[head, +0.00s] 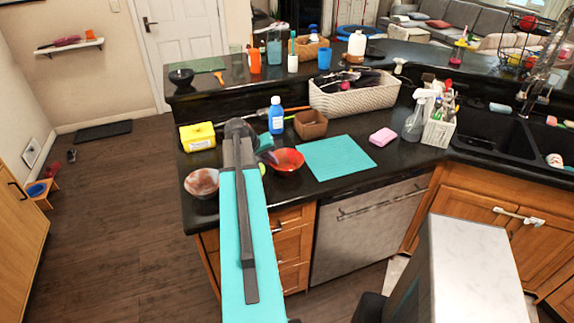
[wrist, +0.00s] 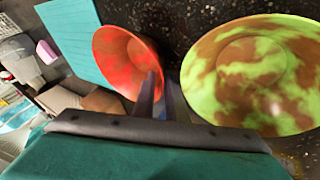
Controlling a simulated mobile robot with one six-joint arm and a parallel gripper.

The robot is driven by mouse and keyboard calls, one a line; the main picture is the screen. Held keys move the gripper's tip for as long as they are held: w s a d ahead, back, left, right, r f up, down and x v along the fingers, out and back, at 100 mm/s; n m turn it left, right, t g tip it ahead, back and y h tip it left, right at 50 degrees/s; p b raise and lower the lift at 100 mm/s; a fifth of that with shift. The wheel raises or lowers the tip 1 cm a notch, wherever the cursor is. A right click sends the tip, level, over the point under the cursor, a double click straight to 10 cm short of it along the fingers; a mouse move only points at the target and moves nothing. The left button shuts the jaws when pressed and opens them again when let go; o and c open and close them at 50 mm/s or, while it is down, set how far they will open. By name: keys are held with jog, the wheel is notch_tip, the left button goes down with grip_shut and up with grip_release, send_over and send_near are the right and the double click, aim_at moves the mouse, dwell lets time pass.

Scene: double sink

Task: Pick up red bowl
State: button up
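The red bowl (head: 288,161) sits on the dark counter, left of the turquoise mat. In the wrist view the red bowl (wrist: 112,58) is brown-mottled, with its opening facing the camera. My gripper (head: 266,152) is at the bowl's left rim in the head view. In the wrist view the gripper's fingers (wrist: 163,85) are close together at the bowl's near right rim, one over the inside and one beside the outside. Whether they pinch the wall cannot be told.
A green-and-brown bowl (wrist: 252,72) stands close beside the red one. Another mottled bowl (head: 201,183) is by the counter's left edge. The turquoise mat (head: 338,157) is clear. A brown box (head: 310,124) and blue bottle (head: 276,116) stand behind; a pink sponge (head: 383,136) lies right.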

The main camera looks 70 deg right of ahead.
grip_shut()
jog(key=shift+r, duration=0.2)
jog(key=shift+r+b, duration=0.9)
jog(key=shift+r, duration=0.4)
jog(key=shift+a+r, duration=0.15)
jog(key=shift+r, duration=0.1)
jog(key=a+b, duration=0.1)
jog(key=a, duration=0.3)
jog(key=s+a+b, duration=0.1)
jog(key=a, duration=0.3)
jog(key=a+r+b, duration=0.1)
jog(key=a+b, duration=0.1)
jog(key=a, duration=0.2)
jog(key=shift+s+a, duration=0.4)
jog(key=shift+w+a+b, duration=0.1)
jog(key=shift+b, duration=0.65)
jog(key=shift+b, duration=0.35)
